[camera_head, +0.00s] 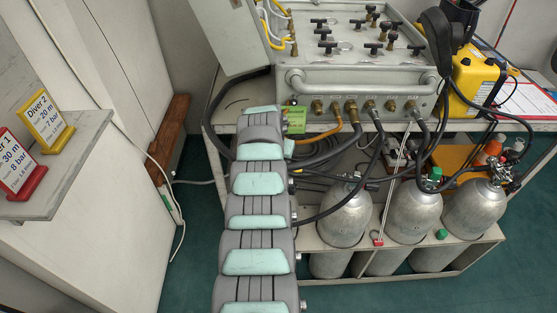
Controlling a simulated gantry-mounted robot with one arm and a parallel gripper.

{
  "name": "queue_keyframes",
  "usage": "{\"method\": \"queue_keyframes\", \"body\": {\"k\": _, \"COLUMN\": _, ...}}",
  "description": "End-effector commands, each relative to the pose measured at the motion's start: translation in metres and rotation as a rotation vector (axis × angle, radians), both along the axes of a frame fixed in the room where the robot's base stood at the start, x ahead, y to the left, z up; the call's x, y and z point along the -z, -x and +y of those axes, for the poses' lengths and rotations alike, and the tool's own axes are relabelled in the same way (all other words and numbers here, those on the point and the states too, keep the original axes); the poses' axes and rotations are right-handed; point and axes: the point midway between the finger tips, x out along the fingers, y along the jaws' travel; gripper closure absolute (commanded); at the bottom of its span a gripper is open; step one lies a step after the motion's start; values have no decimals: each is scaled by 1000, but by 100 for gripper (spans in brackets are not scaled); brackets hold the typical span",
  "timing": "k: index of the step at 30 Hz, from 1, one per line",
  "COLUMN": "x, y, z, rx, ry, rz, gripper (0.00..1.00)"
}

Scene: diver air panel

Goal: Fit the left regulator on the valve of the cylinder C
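Three silver cylinders stand side by side in the rack under the panel: a left one (343,218), a middle one (413,212) and a right one (474,208). I can read no letter on them, so I cannot tell which is C. A metal valve (500,172) tops the right cylinder. A green piece (434,174) shows at the top of the middle cylinder. The left cylinder's top is partly crossed by dark hoses. I cannot clearly make out the left regulator among the hoses and fittings. My segmented arm reaches up the middle; my gripper does not show.
The grey air panel (350,82) with several black knobs stands on the bench, hoses hanging from its front. A yellow case (474,82) stands to its right. The rack rail (400,248) fronts the cylinders. Signs stand on a shelf (60,185) at left. Floor shows right.

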Motion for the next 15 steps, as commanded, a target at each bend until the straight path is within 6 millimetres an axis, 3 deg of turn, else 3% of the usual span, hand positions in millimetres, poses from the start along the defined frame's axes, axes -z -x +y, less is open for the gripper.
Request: {"method": "queue_keyframes", "body": {"k": 15, "x": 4, "y": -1, "z": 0, "rx": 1, "ry": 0, "rz": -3, "gripper": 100}}
